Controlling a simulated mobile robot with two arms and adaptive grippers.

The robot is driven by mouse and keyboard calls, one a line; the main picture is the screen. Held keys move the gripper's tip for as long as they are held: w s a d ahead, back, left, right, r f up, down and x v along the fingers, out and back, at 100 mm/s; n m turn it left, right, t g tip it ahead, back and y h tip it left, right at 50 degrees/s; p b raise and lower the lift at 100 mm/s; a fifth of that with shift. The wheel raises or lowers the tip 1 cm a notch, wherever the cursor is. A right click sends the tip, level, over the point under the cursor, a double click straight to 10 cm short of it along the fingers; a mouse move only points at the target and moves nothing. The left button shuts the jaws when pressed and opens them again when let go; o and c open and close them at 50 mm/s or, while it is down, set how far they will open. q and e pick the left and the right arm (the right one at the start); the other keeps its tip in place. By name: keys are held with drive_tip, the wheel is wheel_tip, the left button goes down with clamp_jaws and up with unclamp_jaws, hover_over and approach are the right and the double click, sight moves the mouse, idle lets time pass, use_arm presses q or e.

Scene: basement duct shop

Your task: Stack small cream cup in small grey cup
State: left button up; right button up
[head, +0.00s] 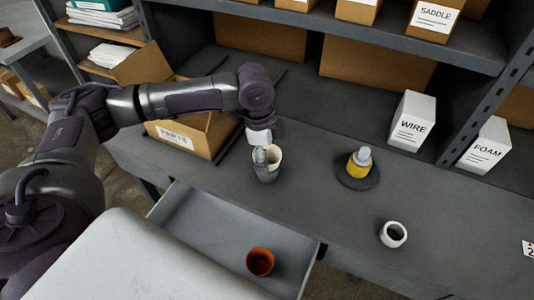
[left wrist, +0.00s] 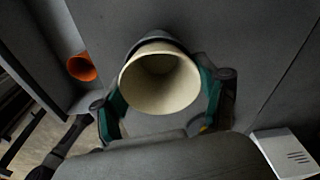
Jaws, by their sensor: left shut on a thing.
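The small cream cup (head: 275,157) is upright between the fingers of my left gripper (head: 264,154), which is shut on it by the rim. The small grey cup (head: 266,174) stands on the grey bench directly below. The cream cup's lower part appears to be inside the grey cup; I cannot tell whether it is fully seated. In the left wrist view the open mouth of the cream cup (left wrist: 162,82) faces the camera, and a dark rim of the grey cup (left wrist: 153,42) shows behind it. My right gripper is not in view.
An orange cup (head: 260,262) is in the open drawer (head: 205,232). A PARTS carton (head: 183,136) is close behind my left gripper. The bench between is clear.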

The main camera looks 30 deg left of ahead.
use_arm(q)
drive_tip(key=shift+f, duration=0.25)
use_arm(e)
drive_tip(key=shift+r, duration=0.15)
use_arm(q)
drive_tip(key=shift+s+f, duration=0.2)
drive_tip(key=shift+s, duration=0.05)
drive_tip(key=o, duration=1)
drive_tip(key=shift+w+f, duration=0.1)
drive_tip(key=shift+o, duration=0.7)
drive_tip(key=shift+w+f, duration=0.1)
drive_tip(key=shift+w, duration=0.15)
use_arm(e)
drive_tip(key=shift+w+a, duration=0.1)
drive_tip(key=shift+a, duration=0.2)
use_arm(q)
drive_tip(key=shift+s+r, duration=0.1)
drive_tip(key=shift+r, duration=0.2)
wheel_tip(320, 180, up, 13)
drive_tip(key=a+b, duration=0.1)
drive_tip(key=shift+s+a, duration=0.2)
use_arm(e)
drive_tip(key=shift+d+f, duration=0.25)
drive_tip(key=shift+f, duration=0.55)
